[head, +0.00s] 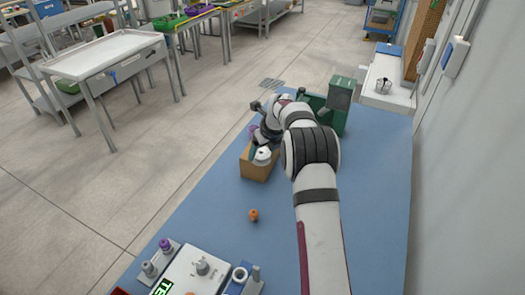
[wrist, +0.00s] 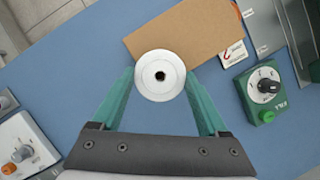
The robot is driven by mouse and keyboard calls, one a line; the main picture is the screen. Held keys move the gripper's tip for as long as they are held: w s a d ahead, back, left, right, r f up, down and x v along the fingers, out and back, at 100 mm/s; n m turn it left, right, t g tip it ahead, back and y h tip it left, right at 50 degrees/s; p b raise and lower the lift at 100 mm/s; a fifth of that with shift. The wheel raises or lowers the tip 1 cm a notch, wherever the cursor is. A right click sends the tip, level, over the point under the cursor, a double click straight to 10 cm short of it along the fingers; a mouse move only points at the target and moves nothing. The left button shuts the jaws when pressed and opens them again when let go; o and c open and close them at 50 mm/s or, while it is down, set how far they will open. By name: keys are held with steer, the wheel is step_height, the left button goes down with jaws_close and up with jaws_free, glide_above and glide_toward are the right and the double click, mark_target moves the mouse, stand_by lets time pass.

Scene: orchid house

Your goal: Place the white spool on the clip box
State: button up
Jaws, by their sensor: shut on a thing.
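The white spool (wrist: 172,93) is between the teal fingers of my gripper (wrist: 159,74) in the wrist view, its round end with a dark centre hole facing the camera. My gripper is shut on it. A plain brown box (wrist: 190,28), which I take for the clip box, lies just beyond; the spool overlaps its near left edge in this view. In the head view the spool (head: 262,154) shows at the top of the brown box (head: 257,171), partly hidden by my gripper. I cannot tell whether the spool touches the box.
A green machine (head: 334,112) stands beyond my arm on the blue table (head: 215,195). A small orange piece (head: 253,215) sits nearer, and a white device (head: 195,272) with a green display is at the front. A green dial unit (wrist: 264,92) is right of the box in the wrist view.

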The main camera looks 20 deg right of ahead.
steer(key=o, duration=1.2)
steer(key=shift+f, duration=0.1)
steer(key=a+v, duration=0.1)
steer(key=v, duration=1.1)
steer(key=s+a+r+n+g, duration=0.1)
steer(key=s+a+r+n, duration=0.25)
steer(key=s, duration=0.25)
steer(key=s+a+r+n, duration=0.2)
steer(key=s+a+n, duration=0.2)
steer(key=s+n, duration=0.1)
steer(key=s+a+f+n+g, duration=0.1)
steer(key=s+a+n, duration=0.1)
steer(key=s+n, duration=0.4)
steer(key=s+a+f+n+g, duration=0.1)
steer(key=s+n, duration=0.6)
steer(key=s, duration=0.7)
steer(key=s+a+f+n+g+y, duration=0.1)
steer(key=s+a+f+n, duration=0.2)
steer(key=s, duration=0.7)
steer(key=shift+s+a+n+g, duration=0.15)
steer(key=shift+a+n, duration=0.5)
steer(key=shift+n, duration=0.35)
steer(key=shift+s+a+n+g, duration=0.15)
steer(key=shift+a+n, duration=0.45)
steer(key=shift+n, duration=0.35)
steer(key=shift+w, duration=0.1)
